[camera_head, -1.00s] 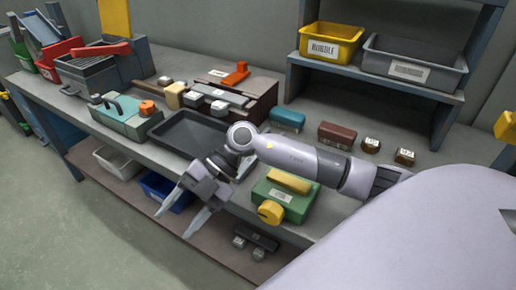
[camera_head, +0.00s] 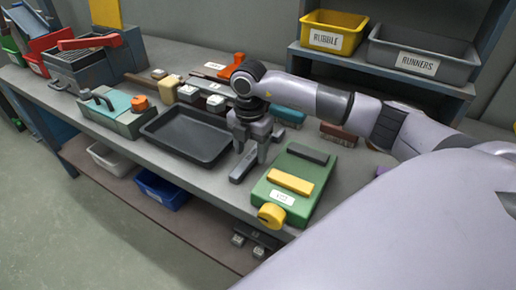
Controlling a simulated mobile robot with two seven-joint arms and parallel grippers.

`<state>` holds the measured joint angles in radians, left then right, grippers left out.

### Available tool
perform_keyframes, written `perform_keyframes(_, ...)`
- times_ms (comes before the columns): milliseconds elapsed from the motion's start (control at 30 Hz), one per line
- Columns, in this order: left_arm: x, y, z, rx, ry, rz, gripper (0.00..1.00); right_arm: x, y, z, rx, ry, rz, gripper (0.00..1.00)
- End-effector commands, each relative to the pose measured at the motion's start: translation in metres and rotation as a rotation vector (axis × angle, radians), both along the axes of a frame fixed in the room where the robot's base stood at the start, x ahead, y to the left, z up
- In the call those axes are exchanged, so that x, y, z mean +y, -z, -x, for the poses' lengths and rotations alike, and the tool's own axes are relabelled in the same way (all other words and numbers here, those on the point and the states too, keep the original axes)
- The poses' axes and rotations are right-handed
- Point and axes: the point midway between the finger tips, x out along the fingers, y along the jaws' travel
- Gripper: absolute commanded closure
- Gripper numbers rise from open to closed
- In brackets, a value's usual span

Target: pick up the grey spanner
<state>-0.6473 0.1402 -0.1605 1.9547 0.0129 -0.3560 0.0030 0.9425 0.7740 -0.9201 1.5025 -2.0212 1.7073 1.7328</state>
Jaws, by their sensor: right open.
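A short dark grey bar (camera_head: 243,167), the only thing here that I can take for the grey spanner, lies on the bench between the black tray and the green box. Its far end is partly hidden by my right gripper, so its full shape does not show. My right gripper (camera_head: 251,155) points down at the far end of the bar, jaws open. I cannot tell whether its fingers touch the bar. My left gripper is not in view.
The black tray (camera_head: 149,128) is close on the left. The green box (camera_head: 262,193) with a yellow bar and knob is close on the right. Behind the gripper are a teal brush (camera_head: 291,115) and a shelf with a yellow bin (camera_head: 333,20) and a grey bin (camera_head: 385,48).

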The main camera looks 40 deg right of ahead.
Motion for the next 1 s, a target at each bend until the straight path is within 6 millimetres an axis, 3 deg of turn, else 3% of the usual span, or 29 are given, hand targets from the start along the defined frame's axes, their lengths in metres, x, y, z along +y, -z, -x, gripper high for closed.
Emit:
perform_keyframes(100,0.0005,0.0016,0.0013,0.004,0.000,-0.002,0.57,0.0004,0.0125,0.0003,0.001,-0.002,-0.001,0.43)
perform_keyframes(367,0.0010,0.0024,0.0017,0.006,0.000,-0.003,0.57,0.0004,0.0150,-0.0001,-0.001,-0.003,0.000,0.43)
perform_keyframes(533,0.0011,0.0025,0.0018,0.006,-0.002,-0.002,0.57,0.0004,0.0147,-0.0001,-0.001,-0.003,-0.002,0.98)
perform_keyframes(567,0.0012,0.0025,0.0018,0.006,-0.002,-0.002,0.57,0.0005,0.0147,-0.0001,-0.001,-0.003,-0.002,1.00)
perform_keyframes(1000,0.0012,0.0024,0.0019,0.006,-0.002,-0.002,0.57,0.0005,0.0056,-0.0011,-0.005,-0.002,-0.003,1.00)
